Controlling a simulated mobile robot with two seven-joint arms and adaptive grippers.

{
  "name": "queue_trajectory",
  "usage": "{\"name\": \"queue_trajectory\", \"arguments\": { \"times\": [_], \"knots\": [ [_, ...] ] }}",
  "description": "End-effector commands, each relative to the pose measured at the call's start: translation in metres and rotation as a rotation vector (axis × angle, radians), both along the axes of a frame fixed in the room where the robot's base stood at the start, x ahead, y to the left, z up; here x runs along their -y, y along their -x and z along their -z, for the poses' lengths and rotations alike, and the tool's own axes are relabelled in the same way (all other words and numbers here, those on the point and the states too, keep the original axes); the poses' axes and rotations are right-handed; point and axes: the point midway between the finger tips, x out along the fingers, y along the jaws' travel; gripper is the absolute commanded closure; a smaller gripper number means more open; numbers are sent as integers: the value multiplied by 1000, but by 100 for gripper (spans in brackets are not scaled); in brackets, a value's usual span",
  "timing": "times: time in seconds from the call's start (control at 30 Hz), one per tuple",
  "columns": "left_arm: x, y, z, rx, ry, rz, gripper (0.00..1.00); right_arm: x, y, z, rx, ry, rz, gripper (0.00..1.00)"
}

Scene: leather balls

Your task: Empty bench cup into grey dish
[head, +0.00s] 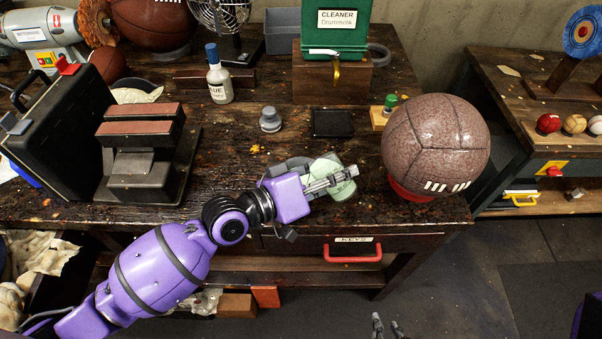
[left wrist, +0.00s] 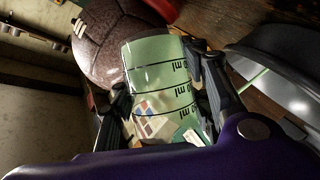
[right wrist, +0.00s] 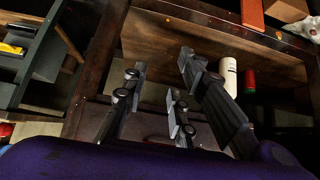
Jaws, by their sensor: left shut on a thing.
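My left gripper (head: 334,180) is shut on a translucent green cup (head: 345,190) and holds it over the front of the bench. In the left wrist view the cup (left wrist: 158,75) stands between the fingers, with dark ml marks on its side. Coloured patches show low in it; I cannot tell whether they are contents. A grey dish (left wrist: 275,45) with a pale inside lies close at the right of that view. In the head view the arm and gripper mostly hide it. My right gripper (head: 385,327) is open and empty, low in front of the bench, also in the right wrist view (right wrist: 160,85).
A large brown leather ball (head: 436,145) on a red ring stands right of the cup. A black tray (head: 333,123), a grey knobbed weight (head: 270,119) and a glue bottle (head: 218,78) are behind. A black case (head: 60,130) is at left. A red drawer handle (head: 353,256) juts out in front.

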Motion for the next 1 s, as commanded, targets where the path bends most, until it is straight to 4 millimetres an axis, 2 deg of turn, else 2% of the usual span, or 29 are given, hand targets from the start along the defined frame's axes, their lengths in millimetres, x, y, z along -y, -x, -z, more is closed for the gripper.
{"name": "queue_trajectory", "arguments": {
  "times": [1.0],
  "knots": [
    [0,0,1,-48,67,0,94,2,2,11,-5,5,0,74]
  ]
}}
